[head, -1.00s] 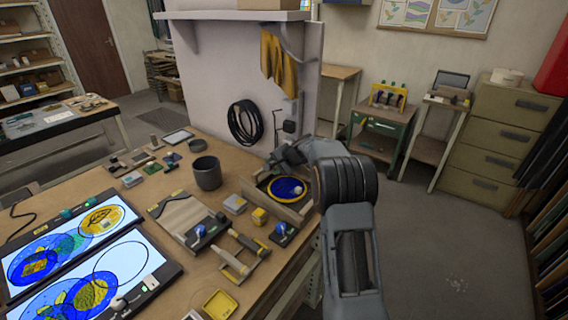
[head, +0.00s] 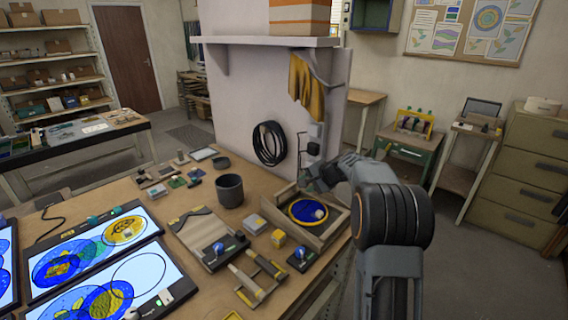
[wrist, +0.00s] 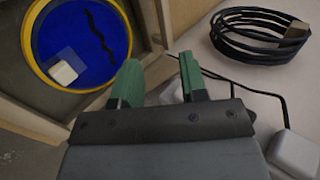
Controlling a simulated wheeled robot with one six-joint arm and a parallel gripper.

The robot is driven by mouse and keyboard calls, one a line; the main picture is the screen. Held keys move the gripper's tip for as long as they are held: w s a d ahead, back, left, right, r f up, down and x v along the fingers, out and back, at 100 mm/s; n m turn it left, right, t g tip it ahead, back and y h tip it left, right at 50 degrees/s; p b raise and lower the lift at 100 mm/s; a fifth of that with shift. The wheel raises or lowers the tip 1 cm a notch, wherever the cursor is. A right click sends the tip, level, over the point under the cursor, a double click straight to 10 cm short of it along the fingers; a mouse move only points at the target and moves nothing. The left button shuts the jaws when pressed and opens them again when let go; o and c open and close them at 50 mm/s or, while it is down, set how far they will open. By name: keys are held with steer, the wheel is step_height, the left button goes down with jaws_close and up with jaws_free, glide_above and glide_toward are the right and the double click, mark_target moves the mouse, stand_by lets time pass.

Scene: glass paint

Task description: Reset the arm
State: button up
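My gripper (wrist: 158,82) shows in the wrist view with two green fingers apart and nothing between them. It is open, beside the wooden tray (wrist: 35,115) that holds a blue disc with a yellow rim (wrist: 80,40). A small white block lies on the disc. In the head view my arm reaches in from the right.
A wall with a shelf (head: 265,41) and a hanging black cable coil (head: 269,144) stands behind the tray. Open floor (head: 455,270) lies to the right.

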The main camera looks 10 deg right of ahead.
steer(key=shift+n+g, duration=0.5)
steer(key=shift+g, duration=0.3)
steer(key=s+f, duration=0.1)
steer(key=f, duration=0.1)
steer(key=s+f, duration=0.2)
steer(key=s, duration=0.2)
steer(key=s+a+f+n+g+h, duration=0.1)
steer(key=s, duration=0.2)
steer(key=s+a+n+g, duration=0.1)
steer(key=s, duration=0.1)
steer(key=shift+s+a+f, duration=0.1)
steer(key=shift+s+f, duration=0.05)
steer(key=shift+s, duration=0.15)
steer(key=s+a+r+n+h, duration=0.2)
steer(key=s+a+n, duration=0.2)
steer(key=s, duration=0.7)
steer(key=s+a+r+n+h, duration=0.2)
steer(key=s+a+r+n, duration=0.1)
steer(key=s, duration=0.9)
steer(key=shift+s+a+n+g, duration=0.3)
steer(key=shift+a+n+g, duration=0.1)
steer(key=shift+n, duration=0.3)
steer(key=shift+o, duration=0.4)
